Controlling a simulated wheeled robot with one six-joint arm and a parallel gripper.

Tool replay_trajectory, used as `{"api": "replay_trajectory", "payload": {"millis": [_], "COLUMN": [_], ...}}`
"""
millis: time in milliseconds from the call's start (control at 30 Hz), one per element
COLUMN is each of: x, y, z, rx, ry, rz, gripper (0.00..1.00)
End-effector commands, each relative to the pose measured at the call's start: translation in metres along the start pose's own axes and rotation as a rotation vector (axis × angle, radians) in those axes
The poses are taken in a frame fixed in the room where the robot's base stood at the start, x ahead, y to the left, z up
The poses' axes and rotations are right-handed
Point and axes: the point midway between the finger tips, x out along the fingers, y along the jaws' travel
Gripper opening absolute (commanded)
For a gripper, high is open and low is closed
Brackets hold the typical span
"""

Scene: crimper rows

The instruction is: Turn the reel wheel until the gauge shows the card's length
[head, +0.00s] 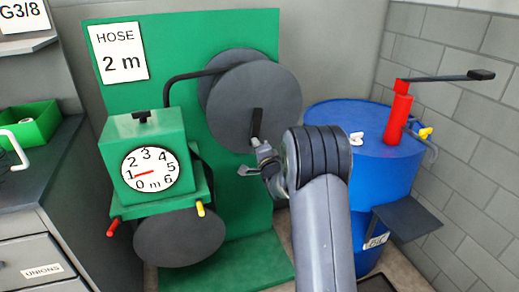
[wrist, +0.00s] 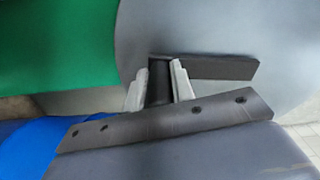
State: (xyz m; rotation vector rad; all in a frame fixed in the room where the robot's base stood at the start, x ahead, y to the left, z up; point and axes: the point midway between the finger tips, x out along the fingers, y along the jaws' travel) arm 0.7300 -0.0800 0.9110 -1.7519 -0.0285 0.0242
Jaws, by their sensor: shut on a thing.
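The card (head: 118,52) on the green panel reads "HOSE 2 m". The gauge (head: 149,171) on the green box has a white dial, and its red needle points left, close to the 1. The reel wheel (head: 278,85) is a large dark grey disc facing me, with a dark crank arm (head: 257,118) at its lower middle. My gripper (head: 257,146) is at the lower end of this crank. In the wrist view my gripper (wrist: 158,85) has its two pale fingers on either side of the dark upright crank handle (wrist: 160,72), shut on it.
A blue drum (head: 330,115) with a red hand pump (head: 398,118) stands close to the right of the wheel. A lower dark disc (head: 180,238) sits under the gauge box. A green bin (head: 32,124) lies on the left bench. My arm covers the lower middle.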

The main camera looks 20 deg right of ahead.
Motion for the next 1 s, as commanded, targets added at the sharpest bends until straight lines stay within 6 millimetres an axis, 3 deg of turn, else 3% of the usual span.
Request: {"api": "replay_trajectory", "payload": {"millis": [333,367,600,1000], "x": [0.0,0.0,0.0,-0.01], "y": [0.0,0.0,0.0,0.0], "z": [0.003,0.003,0.002,0.0], "rx": [-0.005,-0.005,-0.004,-0.003], "ry": [-0.006,-0.006,-0.004,-0.001], "rz": [0.003,0.003,0.001,0.0], "gripper": [0.0,0.25,0.45,0.45]}}
